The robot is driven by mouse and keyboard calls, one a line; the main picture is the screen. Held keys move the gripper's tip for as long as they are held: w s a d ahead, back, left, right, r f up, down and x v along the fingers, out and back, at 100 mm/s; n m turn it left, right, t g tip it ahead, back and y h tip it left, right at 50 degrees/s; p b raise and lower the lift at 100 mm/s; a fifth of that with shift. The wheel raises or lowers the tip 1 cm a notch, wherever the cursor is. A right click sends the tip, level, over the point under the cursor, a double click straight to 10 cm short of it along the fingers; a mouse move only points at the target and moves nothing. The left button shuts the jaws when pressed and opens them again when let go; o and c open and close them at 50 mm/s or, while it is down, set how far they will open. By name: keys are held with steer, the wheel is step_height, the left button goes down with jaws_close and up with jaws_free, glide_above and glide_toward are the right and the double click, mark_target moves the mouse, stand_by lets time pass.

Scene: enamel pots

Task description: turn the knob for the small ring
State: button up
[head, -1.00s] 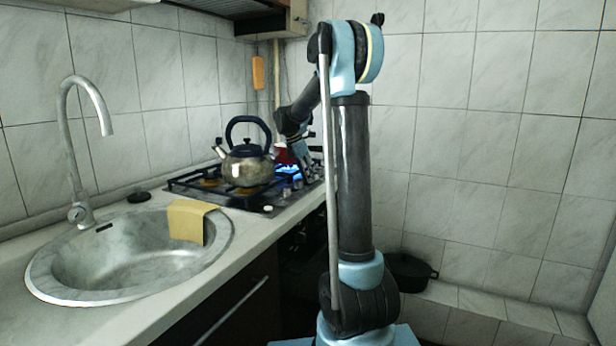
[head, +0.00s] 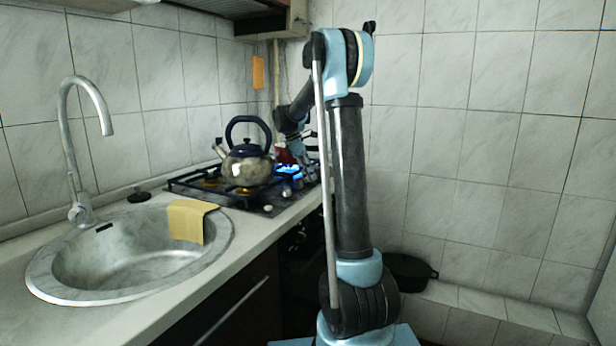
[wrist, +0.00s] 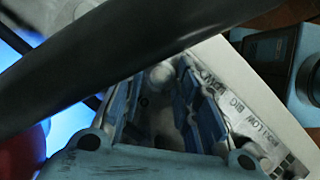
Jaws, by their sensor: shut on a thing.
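In the wrist view, the fingers of my gripper (wrist: 165,88) are closed around a pale rounded knob (wrist: 161,73). The knob's lower part is dim between the fingers, and I cannot read which way it points. In the head view, my gripper is small and partly hidden behind the arm, over the right end of the hob (head: 262,208). Other knobs (head: 287,191) stand along the hob's front edge. A blue flame (head: 288,170) burns at the right of the hob; its glow (wrist: 68,118) fills the left of the wrist view. I cannot tell the ring's size.
A kettle (head: 247,168) stands on the hob. A red thing (wrist: 22,155) is close to my gripper at the left of the wrist view. A printed label (wrist: 248,110) lies right of the fingers. A sink (head: 130,250) with a yellow cloth (head: 190,222) is at left.

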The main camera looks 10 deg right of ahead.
steer(key=shift+w, duration=0.1)
steer(key=o, duration=1)
steer(key=shift+o, duration=0.2)
steer(key=shift+r, duration=0.1)
steer(key=v, duration=1.1)
steer(key=shift+a+r, duration=0.15)
steer(key=shift+r, duration=0.15)
